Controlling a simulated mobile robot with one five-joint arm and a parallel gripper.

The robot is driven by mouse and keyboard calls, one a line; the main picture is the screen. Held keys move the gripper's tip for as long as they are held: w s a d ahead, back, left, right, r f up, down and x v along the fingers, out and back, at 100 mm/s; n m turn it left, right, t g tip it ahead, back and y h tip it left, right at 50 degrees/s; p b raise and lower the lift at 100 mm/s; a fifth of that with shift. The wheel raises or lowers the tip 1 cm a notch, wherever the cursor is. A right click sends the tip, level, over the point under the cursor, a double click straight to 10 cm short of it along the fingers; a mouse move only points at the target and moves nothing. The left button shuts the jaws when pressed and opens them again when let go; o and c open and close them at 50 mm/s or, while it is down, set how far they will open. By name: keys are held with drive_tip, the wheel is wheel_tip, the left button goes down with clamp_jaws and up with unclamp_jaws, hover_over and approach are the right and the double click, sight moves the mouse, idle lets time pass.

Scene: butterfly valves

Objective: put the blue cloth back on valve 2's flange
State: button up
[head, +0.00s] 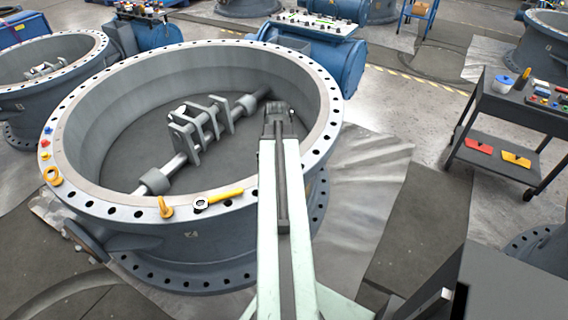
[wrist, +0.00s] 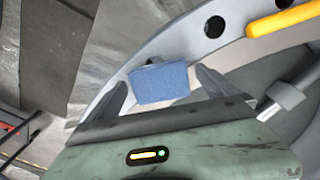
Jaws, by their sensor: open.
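The blue cloth (wrist: 160,83) shows in the wrist view as a small folded block. It lies between the two spread fingers of my gripper (wrist: 161,88), with gaps at its sides. The large grey valve's flange (wrist: 228,48), with bolt holes, is behind and around it. The cloth appears to be on the flange, but I cannot tell exact contact. In the head view my gripper (head: 278,112) is over the right part of the same open valve, and its flange shows as a pale ring (head: 100,199). The cloth is hidden in the head view.
Inside the valve is a shaft with brackets (head: 198,125). A dark cart (head: 505,105) stands at right. Another valve (head: 45,75) is at left.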

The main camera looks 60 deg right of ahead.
drive_tip(key=shift+r, duration=0.1)
wheel_tip(320, 180, up, 12)
drive_tip(key=p, duration=1.2)
drive_tip(key=shift+r, duration=0.15)
